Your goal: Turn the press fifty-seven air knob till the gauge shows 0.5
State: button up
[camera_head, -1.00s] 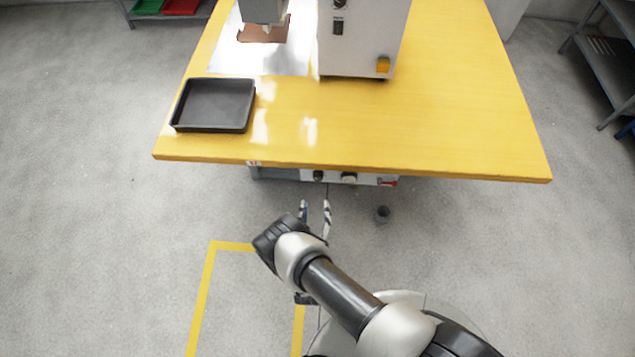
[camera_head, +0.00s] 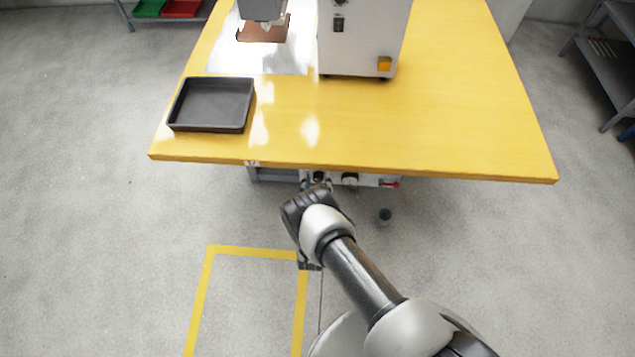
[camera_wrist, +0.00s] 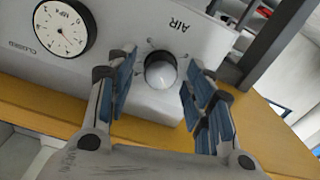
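The air knob (camera_wrist: 160,70) is a round grey knob below an upside-down "AIR" label on a pale panel in the wrist view. My gripper (camera_wrist: 160,78) is open, with one blue-padded finger on each side of the knob. A gap shows between each finger and the knob. The white round gauge (camera_wrist: 65,28), marked MPa, is at the upper left of the wrist view; its reading is too small to tell. In the head view the panel (camera_head: 365,180) sits under the table's front edge, and my gripper (camera_head: 318,184) reaches its left part, partly covering the knob.
The yellow table (camera_head: 450,130) overhangs the panel. On it are a black tray (camera_head: 210,128) and the press (camera_head: 360,40). A red part (camera_head: 390,184) is at the panel's right end. A grey shelf (camera_head: 600,60) stands right.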

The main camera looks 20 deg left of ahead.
jog(key=c, duration=1)
jog(key=shift+o, duration=0.2)
jog(key=m, duration=0.5)
jog(key=shift+d+m, duration=0.1)
jog(key=shift+m, duration=0.3)
jog(key=shift+c, duration=0.2)
jog(key=m, duration=0.5)
jog(key=shift+m, duration=0.4)
jog(key=shift+d, duration=0.1)
